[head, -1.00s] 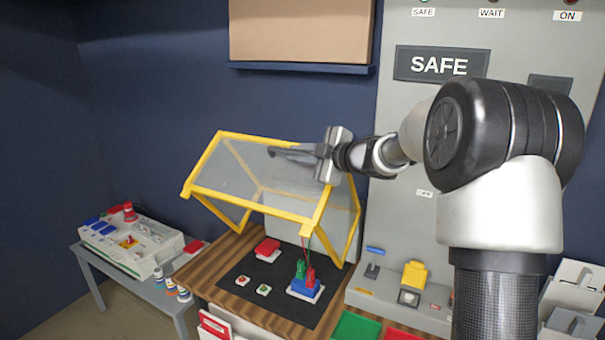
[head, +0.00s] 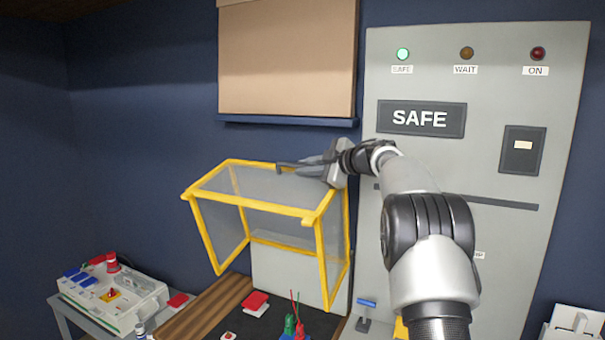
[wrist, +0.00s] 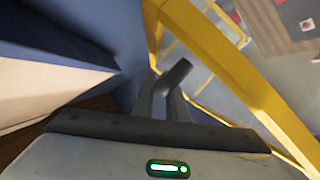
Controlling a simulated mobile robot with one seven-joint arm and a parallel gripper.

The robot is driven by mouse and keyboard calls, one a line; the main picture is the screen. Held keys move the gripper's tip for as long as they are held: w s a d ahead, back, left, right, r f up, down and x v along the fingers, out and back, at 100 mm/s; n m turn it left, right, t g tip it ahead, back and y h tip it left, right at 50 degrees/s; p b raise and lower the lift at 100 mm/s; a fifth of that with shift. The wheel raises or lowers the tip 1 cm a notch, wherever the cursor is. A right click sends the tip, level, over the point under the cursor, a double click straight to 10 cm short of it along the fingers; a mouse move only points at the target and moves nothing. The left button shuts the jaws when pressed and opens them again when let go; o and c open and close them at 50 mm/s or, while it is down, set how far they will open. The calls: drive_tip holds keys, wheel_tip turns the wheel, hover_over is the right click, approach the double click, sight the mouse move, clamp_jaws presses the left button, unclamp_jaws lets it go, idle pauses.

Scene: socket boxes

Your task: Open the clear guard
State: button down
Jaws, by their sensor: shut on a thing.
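The clear guard (head: 270,215) is a yellow-framed box with see-through panels. In the head view it is raised and tilted over the bench, with its front clear of the surface. My gripper (head: 290,168) reaches in from the right at its upper edge. In the wrist view my gripper (wrist: 168,92) has a short dark bar (wrist: 175,73) between its fingers, beside the yellow frame (wrist: 235,75). The bar looks like the guard's handle, but its join to the frame is hidden. My fingers are shut on it.
Under the guard, a red-topped block (head: 256,300) and a green plug (head: 290,324) stand on a dark mat. A grey panel (head: 480,90) with a SAFE sign and a lit green lamp stands behind my arm. A side table at left holds a grey box (head: 110,295).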

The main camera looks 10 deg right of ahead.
drive_tip(key=shift+w, duration=0.15)
idle(0.4)
drive_tip(key=c, duration=1.8)
unclamp_jaws()
drive_tip(key=shift+o, duration=0.2)
drive_tip(key=shift+d, duration=0.1)
drive_tip(key=b+v, duration=0.2)
drive_tip(key=v, duration=1.5)
drive_tip(key=shift+d+r+b, duration=0.15)
drive_tip(key=shift+b, duration=0.2)
